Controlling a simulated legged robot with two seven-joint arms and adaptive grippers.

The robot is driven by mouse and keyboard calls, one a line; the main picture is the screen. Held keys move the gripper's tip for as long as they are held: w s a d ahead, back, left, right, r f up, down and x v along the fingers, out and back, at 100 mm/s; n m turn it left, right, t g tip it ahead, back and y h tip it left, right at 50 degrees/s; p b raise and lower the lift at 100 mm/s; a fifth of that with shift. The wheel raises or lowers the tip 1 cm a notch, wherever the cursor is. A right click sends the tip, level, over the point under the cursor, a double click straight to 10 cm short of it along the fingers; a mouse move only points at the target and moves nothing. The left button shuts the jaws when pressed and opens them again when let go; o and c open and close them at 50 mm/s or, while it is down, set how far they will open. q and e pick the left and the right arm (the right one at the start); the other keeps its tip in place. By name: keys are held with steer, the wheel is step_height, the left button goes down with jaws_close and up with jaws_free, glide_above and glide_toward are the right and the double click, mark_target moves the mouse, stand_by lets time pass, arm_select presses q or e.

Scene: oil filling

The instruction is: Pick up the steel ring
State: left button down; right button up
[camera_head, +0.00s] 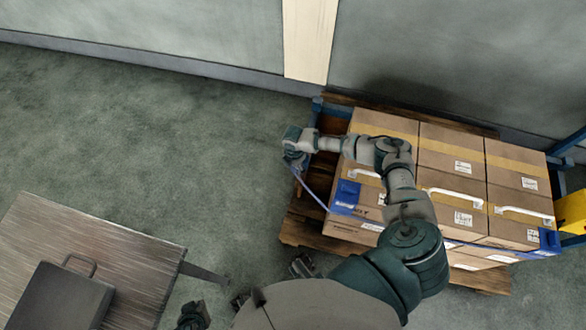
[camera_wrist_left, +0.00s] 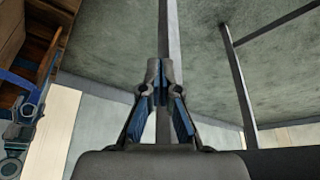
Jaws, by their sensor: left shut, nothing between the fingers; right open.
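No steel ring can be made out in either view. My left gripper (camera_head: 193,317) is at the bottom of the head view, just right of the metal table, small and dark there. In the left wrist view its blue-padded fingers (camera_wrist_left: 160,82) meet at the tips, with nothing seen between them; a grey bar shows behind them. My right gripper (camera_head: 295,160) is at the left edge of the stacked boxes, by the pallet corner. It appears empty, and its fingers are hard to make out.
A brushed metal table (camera_head: 130,255) stands at lower left with a dark grey handled case (camera_head: 62,300) on it. Cardboard boxes (camera_head: 455,140) with white handles and a blue strap (camera_head: 318,200) fill a wooden pallet (camera_head: 300,232). Bare floor (camera_head: 190,150) lies between.

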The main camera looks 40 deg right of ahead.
steer(key=shift+d+f, duration=0.1)
steer(key=shift+f, duration=0.5)
steer(key=shift+d+f, duration=0.1)
steer(key=shift+f, duration=0.05)
steer(key=shift+d, duration=0.4)
steer(key=c, duration=1.1)
arm_select(q)
steer(key=shift+w+d+r+t, duration=0.1)
steer(key=shift+w+d+t, duration=0.15)
steer(key=shift+w, duration=0.2)
steer(key=shift+w+d+t, duration=0.15)
steer(key=shift+w+d, duration=0.05)
steer(key=shift+w, duration=0.2)
arm_select(e)
steer(key=shift+o, duration=0.2)
steer(key=shift+a, duration=0.2)
arm_select(q)
steer(key=shift+d, duration=0.15)
arm_select(e)
steer(key=shift+d, duration=0.1)
